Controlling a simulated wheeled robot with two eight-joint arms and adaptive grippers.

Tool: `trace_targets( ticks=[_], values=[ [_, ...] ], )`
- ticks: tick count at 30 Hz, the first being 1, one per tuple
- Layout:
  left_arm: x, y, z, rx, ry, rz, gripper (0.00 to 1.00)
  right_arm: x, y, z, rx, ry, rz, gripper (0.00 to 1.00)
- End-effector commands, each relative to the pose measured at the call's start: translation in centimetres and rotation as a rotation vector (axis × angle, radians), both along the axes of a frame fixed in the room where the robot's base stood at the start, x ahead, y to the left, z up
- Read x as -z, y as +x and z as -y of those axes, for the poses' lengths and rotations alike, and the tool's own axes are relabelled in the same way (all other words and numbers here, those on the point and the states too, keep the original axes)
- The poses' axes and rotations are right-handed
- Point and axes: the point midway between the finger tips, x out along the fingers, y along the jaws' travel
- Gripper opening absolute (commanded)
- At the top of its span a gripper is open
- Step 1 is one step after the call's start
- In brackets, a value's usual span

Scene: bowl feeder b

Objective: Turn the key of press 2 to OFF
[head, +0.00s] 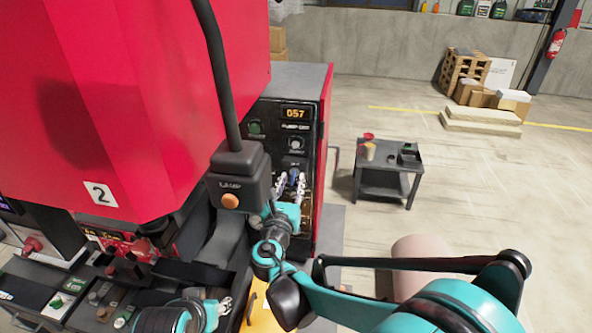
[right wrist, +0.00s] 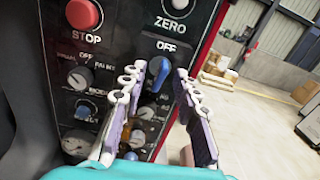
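Press 2 is the big red machine with a "2" plate (head: 101,194) at the left of the head view. Beside it stands a dark control panel (head: 270,112) with a "057" display. In the right wrist view, a blue switch handle (right wrist: 158,74) sits below an "OFF" label, upright. I cannot tell whether it is the key. My right gripper (head: 291,187) is in front of this panel, its fingers apart on either side of the blue handle; contact is unclear. The open fingers also show in the right wrist view (right wrist: 162,85). My left gripper (head: 222,308) is low at left, its opening unclear.
A red STOP button (right wrist: 84,14) and a ZERO knob (right wrist: 177,6) sit above the handle; several knobs lie left and below. A hanging pendant box (head: 240,178) is close left of my right gripper. A small dark table (head: 385,186) stands right on open floor.

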Motion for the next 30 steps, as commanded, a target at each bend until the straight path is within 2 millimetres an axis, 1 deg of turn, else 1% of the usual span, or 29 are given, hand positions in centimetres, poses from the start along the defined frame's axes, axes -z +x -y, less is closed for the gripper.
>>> trace_targets(
  ticks=[18,22,30],
  values=[
    [0.2,0.0,0.0,0.0,0.0,0.0,0.4,0.0,-6.1,-1.3,-0.003,0.001,0.0,0.31],
    [0.2,0.0,0.0,0.0,0.0,0.0,0.4,0.0,-6.7,-1.3,-0.001,0.001,0.0,0.31],
    [0.2,0.0,0.0,0.0,0.0,0.0,0.4,0.0,-6.7,-1.3,0.0,0.001,0.0,0.31]
  ],
)
